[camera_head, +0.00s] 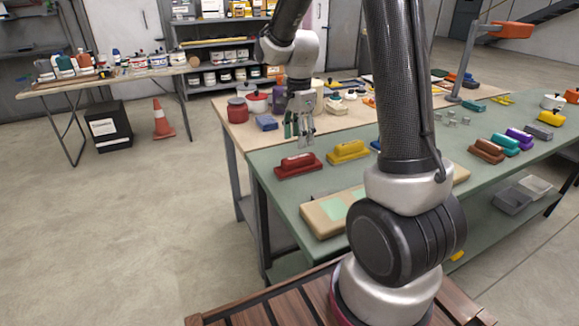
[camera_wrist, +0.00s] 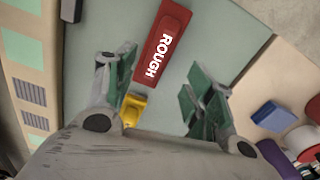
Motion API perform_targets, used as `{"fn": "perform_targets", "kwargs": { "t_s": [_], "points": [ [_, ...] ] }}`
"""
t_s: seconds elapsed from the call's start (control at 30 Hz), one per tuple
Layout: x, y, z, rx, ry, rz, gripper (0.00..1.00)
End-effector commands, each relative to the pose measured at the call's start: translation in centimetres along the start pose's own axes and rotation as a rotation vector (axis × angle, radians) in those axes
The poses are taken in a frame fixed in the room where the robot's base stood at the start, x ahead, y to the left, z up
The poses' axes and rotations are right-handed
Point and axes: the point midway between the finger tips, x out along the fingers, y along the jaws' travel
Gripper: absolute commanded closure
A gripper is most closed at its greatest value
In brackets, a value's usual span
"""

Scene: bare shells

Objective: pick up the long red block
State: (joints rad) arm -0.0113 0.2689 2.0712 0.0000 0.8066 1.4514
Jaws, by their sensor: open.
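The long red block (camera_head: 298,167) lies on the green mat near the table's left edge. In the wrist view the red block (camera_wrist: 163,42) bears the white word "ROUGH" and lies beyond the fingertips. My gripper (camera_head: 299,128) is above and behind the block in the head view, pointing down, with nothing in it. In the wrist view my gripper (camera_wrist: 160,82) shows its green-padded fingers spread apart. The gripper does not touch the block.
A yellow block (camera_head: 348,151) lies right of the red one. A blue block (camera_head: 267,123) and a red pot (camera_head: 237,110) stand behind on the wooden top. A pale board with green patches (camera_head: 325,212) lies in front. My arm hides part of the table.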

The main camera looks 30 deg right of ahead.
Motion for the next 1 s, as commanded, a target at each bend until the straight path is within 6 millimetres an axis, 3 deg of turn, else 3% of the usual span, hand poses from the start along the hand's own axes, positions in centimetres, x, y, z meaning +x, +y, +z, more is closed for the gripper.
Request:
{"fn": "perform_targets", "kwargs": {
  "t_s": [0.27,0.8,1.0],
  "points": [
    [0.3,-0.1,0.0,0.131,0.0,-0.004,0.46],
    [7.4,0.3,0.1,0.135,0.0,-0.003,0.46],
    [7.8,0.2,0.1,0.135,0.0,-0.006,0.46]
  ]
}}
